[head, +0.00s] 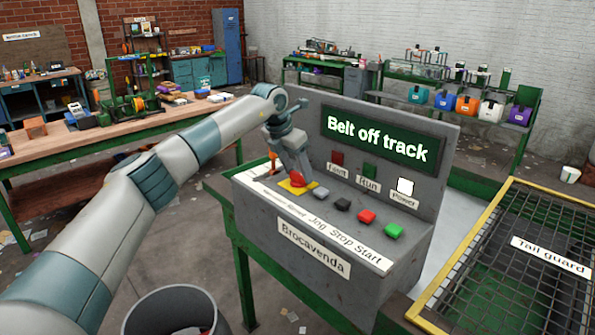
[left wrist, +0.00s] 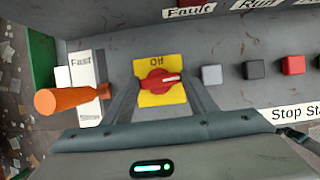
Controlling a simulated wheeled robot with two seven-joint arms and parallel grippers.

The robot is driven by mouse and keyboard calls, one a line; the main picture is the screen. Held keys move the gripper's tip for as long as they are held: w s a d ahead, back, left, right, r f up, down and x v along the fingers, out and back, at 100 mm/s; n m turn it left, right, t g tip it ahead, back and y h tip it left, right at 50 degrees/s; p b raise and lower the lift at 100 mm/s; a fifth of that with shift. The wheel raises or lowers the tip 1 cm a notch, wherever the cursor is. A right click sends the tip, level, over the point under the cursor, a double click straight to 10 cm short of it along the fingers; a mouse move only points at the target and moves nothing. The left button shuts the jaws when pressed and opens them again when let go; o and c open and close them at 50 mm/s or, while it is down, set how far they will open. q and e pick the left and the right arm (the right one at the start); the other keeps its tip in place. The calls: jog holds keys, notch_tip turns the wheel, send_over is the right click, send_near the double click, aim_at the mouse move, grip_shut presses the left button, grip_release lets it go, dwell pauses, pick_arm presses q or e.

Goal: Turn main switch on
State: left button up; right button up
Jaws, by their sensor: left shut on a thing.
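The main switch (left wrist: 157,84) is a red rotary knob on a yellow plate marked "Off" at its top edge. In the left wrist view its white pointer line points to the right, away from the "Off" mark. The switch also shows in the head view (head: 297,181), partly behind my gripper. My left gripper (left wrist: 160,92) has its two fingers on either side of the knob and is shut on it. The control box (head: 250,203) carries the switch. My right gripper is not in view.
An orange lever (left wrist: 65,100) sits close left of the switch on a Fast/Slow scale. Grey (head: 321,193), black (head: 343,204), red (head: 367,216) and green (head: 393,231) buttons line up to the right. The display panel (head: 377,148) reads "Belt off track"; the power lamp (head: 405,186) looks white.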

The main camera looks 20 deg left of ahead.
pick_arm(q)
jog(key=shift+r, duration=0.1)
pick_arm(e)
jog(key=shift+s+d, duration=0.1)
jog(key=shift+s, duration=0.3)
pick_arm(q)
jog(key=o, duration=1)
jog(key=shift+o, duration=0.2)
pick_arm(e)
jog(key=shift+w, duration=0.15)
pick_arm(q)
jog(key=shift+s+a+r, duration=0.15)
jog(key=shift+r, duration=0.25)
jog(key=b+v, duration=0.4)
jog(key=v, duration=1.2)
jog(key=shift+r, duration=0.25)
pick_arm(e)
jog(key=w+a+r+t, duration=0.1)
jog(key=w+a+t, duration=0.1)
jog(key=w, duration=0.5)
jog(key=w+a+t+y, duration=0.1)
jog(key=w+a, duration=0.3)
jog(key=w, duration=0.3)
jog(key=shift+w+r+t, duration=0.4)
pick_arm(q)
jog(key=shift+a, duration=0.1)
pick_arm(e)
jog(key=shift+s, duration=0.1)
